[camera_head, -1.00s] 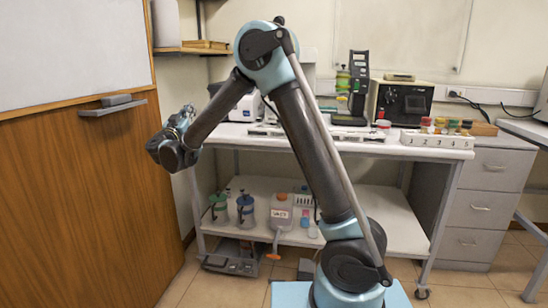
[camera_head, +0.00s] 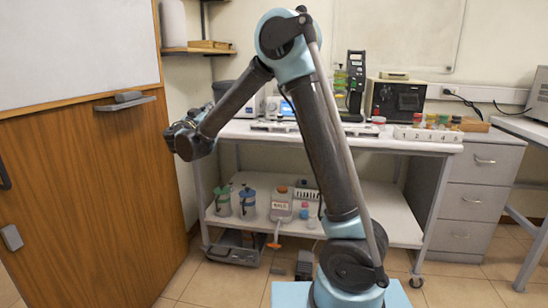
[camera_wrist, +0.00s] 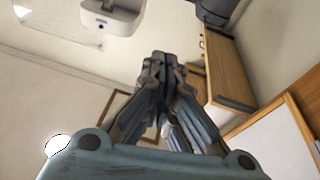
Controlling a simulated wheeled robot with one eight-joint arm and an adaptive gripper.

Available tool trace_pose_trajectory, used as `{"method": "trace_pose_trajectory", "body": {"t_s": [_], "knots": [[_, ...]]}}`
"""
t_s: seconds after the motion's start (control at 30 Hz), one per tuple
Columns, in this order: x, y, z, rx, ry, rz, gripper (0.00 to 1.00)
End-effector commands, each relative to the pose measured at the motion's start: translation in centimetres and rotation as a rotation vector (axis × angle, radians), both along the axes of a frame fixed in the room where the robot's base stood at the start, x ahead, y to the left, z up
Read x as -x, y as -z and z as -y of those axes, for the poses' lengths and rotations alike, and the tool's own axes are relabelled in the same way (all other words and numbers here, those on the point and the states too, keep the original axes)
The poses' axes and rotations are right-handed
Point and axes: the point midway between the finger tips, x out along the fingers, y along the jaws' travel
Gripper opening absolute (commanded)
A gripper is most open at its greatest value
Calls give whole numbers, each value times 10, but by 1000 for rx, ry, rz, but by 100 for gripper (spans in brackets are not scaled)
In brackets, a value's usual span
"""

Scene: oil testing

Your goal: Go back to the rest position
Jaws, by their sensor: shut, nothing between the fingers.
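My gripper is at the end of my raised arm, on the left in the head view (camera_head: 180,125), in front of the wooden cabinet and clear of the worktable. In that view it is small and partly hidden by my wrist. In the wrist view my gripper (camera_wrist: 158,60) shows its fingers together, with nothing between them. The fingers point into open air toward the upper wall and ceiling, touching nothing.
A wooden cabinet (camera_head: 100,210) with a whiteboard (camera_head: 75,50) stands close on the left. The white worktable (camera_head: 390,143) holds a numbered sample rack (camera_head: 425,135) and instruments. Its lower shelf (camera_head: 385,228) bears several bottles. Open floor (camera_head: 455,290) lies at the front right.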

Motion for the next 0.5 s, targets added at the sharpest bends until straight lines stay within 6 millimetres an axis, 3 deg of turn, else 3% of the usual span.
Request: {"method": "trace_pose_trajectory", "body": {"t_s": [0.17, 0.27, 0.5], "knots": [[-10, 0, 55, 19, 73, -96, 0], [-14, 4, 97, 32, 126, -177, 0], [-4, 21, 213, 58, 249, -426, 0]]}}
